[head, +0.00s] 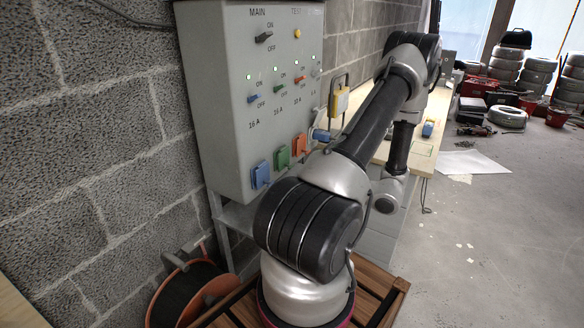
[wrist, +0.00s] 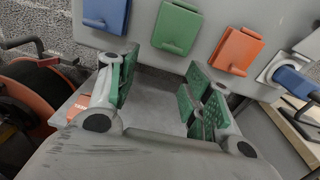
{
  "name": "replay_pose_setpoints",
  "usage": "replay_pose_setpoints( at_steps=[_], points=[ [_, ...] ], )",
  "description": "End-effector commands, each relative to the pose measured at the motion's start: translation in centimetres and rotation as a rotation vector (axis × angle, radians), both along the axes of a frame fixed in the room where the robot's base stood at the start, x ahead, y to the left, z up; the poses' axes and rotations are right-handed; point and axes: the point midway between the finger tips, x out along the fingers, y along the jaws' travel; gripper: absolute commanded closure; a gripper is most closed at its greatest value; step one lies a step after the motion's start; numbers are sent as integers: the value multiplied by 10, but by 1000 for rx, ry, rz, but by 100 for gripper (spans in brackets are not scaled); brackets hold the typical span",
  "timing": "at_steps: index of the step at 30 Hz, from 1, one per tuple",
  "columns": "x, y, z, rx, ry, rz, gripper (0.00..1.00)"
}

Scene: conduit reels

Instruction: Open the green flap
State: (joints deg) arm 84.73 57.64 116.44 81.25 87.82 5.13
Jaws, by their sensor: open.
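The green flap (head: 283,157) is on the lower front of the grey panel (head: 228,150), between a blue flap (head: 261,175) and an orange flap (head: 300,145). In the wrist view the green flap (wrist: 177,27) hangs closed, with a small lip at its bottom edge. My gripper (wrist: 157,88) is open and empty, its green-padded fingers spread just below and in front of the green flap, apart from it. In the head view my gripper is hidden behind my arm.
A blue plug (head: 321,135) sits in a socket right of the orange flap. A cable reel (head: 190,292) stands below left by the block wall.

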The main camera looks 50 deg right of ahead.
Motion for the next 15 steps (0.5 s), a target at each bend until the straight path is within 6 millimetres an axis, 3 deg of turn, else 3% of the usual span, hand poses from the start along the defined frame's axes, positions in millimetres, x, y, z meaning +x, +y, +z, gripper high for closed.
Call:
replay_pose_setpoints(
  at_steps=[3, 15],
  points=[
    [10, -10, 11, 19, -45, -48, 50],
    [67, 4, 13, 24, -49, -39, 50]
  ],
)
